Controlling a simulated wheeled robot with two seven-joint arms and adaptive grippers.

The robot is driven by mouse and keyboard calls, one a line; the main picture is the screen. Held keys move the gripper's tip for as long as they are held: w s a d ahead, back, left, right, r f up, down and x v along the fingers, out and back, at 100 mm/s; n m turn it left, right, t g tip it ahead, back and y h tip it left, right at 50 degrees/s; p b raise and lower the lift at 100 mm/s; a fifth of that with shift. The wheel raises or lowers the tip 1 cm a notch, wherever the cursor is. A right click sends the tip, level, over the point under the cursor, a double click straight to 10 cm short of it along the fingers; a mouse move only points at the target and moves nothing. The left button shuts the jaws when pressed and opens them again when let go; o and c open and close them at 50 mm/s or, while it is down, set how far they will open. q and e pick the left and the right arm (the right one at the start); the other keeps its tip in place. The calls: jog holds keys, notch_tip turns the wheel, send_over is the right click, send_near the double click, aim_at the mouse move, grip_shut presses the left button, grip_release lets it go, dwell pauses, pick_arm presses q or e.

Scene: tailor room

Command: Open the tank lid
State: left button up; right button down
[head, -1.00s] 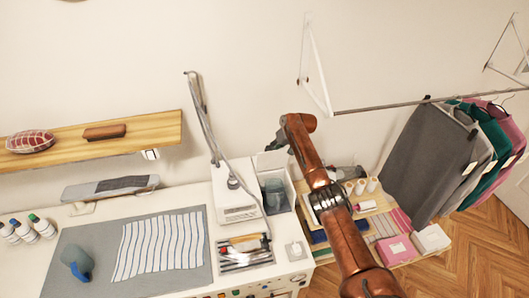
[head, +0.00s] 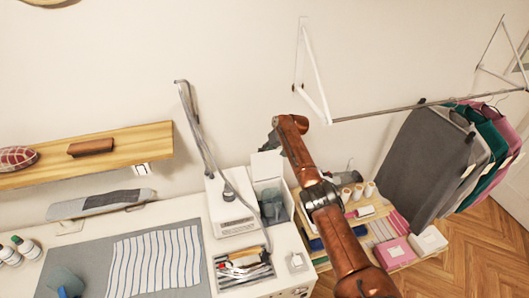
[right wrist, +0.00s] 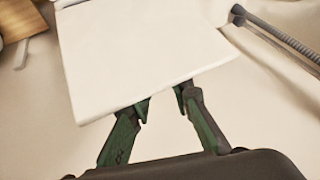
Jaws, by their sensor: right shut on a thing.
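The tank (head: 271,205) is an open-topped white box with a bluish inside, at the right side of the white steam station. Its white lid (head: 265,166) stands raised at the tank's back. My right gripper (head: 273,142) is at the lid's upper edge. In the right wrist view the lid (right wrist: 140,50) is a large white panel. The green fingertips of my right gripper (right wrist: 163,101) are shut on its near edge; the exact contact is partly hidden. My left gripper is not in view.
A steam station (head: 233,208) with a grey hose (head: 196,130) stands left of the tank. A tool tray (head: 243,268) sits in front. A low shelf (head: 403,258) with spools and boxes is to the right. Clothes hang from a rail (head: 400,108).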

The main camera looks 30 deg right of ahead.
jog(key=shift+s+d+f, duration=0.15)
jog(key=shift+d+f, duration=0.05)
jog(key=shift+f, duration=0.2)
jog(key=c, duration=2.2)
grip_release()
jog(key=o, duration=0.4)
jog(key=shift+w+f, duration=0.15)
jog(key=shift+w, duration=0.05)
jog(key=shift+o, duration=0.2)
jog(key=shift+a+r, duration=0.1)
jog(key=shift+r, duration=0.25)
jog(key=v, duration=1.1)
jog(key=shift+s+r, duration=0.15)
jog(key=shift+r, duration=0.1)
